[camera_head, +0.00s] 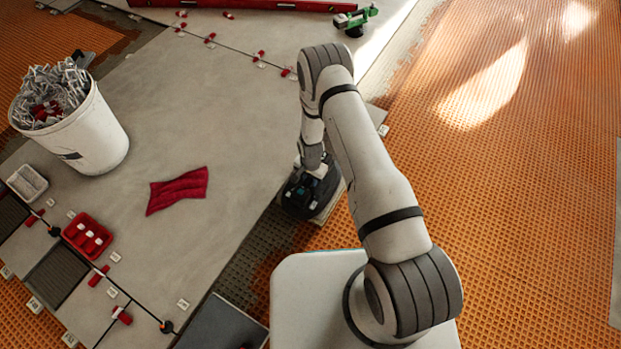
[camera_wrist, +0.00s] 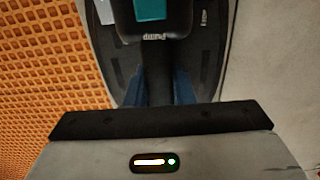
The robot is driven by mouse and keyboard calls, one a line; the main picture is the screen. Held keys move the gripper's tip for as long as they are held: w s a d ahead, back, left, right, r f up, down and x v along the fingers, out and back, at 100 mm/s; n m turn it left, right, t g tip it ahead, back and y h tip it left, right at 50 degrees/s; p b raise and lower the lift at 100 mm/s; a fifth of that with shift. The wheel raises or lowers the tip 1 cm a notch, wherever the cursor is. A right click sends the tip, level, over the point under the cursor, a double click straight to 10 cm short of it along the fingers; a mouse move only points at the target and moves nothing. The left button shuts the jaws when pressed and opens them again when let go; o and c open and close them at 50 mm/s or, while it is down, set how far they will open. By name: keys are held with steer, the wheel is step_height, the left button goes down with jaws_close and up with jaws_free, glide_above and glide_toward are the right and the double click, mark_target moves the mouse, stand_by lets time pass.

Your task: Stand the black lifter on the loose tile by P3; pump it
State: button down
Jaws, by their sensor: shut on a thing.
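The black lifter (camera_head: 300,196) is upright at the edge of the tiled floor, below my wrist, with a pale tile edge (camera_head: 328,212) showing beside and under it. In the wrist view its dark body (camera_wrist: 207,70) fills the top middle, with a teal part and the word "Pump". My gripper (camera_wrist: 171,88) is shut on the lifter's black handle, with blue fingers on either side of it. In the head view my wrist hides the grip and part of the lifter. I cannot tell whether the lifter's base touches the tile, and no P3 marking is readable.
A white bucket (camera_head: 100,135) of clips, a red cloth (camera_head: 178,189) and a red tray (camera_head: 72,239) are at left. A green tool (camera_head: 355,20) and a red bar (camera_head: 250,4) are at the top. Orange matting (camera_head: 540,190) at right is clear.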

steer(key=c, duration=1.2)
jaws_free()
steer(key=shift+o, duration=0.2)
step_height(320, 180, up, 8)
steer(key=p, duration=0.3)
steer(key=shift+f, duration=0.1)
